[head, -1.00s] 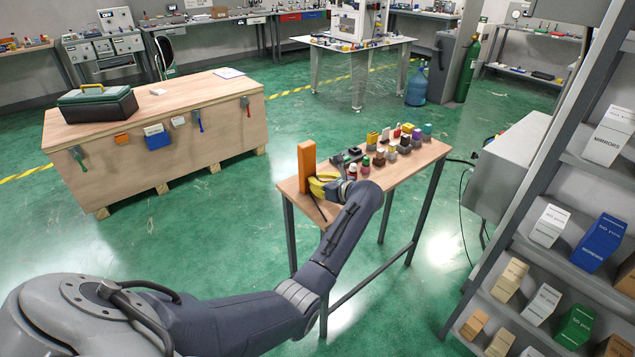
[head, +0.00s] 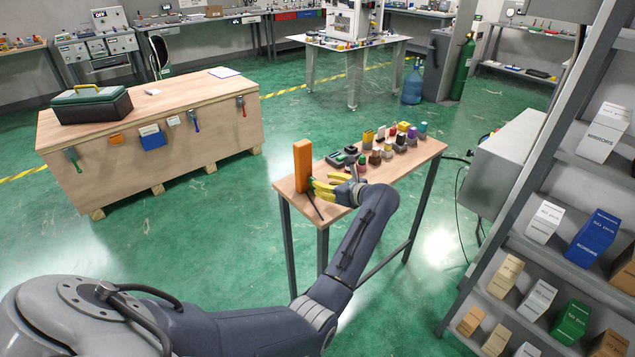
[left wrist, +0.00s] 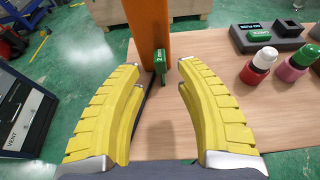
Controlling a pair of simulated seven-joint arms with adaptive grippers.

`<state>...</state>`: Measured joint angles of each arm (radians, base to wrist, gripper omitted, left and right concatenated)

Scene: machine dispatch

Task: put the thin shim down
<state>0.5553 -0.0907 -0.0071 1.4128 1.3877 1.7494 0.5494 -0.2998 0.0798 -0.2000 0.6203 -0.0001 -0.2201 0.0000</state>
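A small thin green piece with a pale label, which looks like the shim, stands upright on the wooden table in the left wrist view (left wrist: 160,66). It is beside the base of a tall orange block (head: 303,166), which also shows in the left wrist view (left wrist: 149,30). My left gripper (head: 318,188) has its yellow fingers spread wide. In the left wrist view the gripper (left wrist: 160,85) has nothing between its fingers, and the green piece is just beyond the tips, apart from both. My right gripper is not in view.
A thin dark strip (head: 314,206) lies on the tabletop (head: 410,160) by the gripper. Red and pink bottles (left wrist: 260,65) and a dark display base (left wrist: 255,35) stand to the right. Several small items crowd the table's far part. A shelf rack (head: 530,170) is at right.

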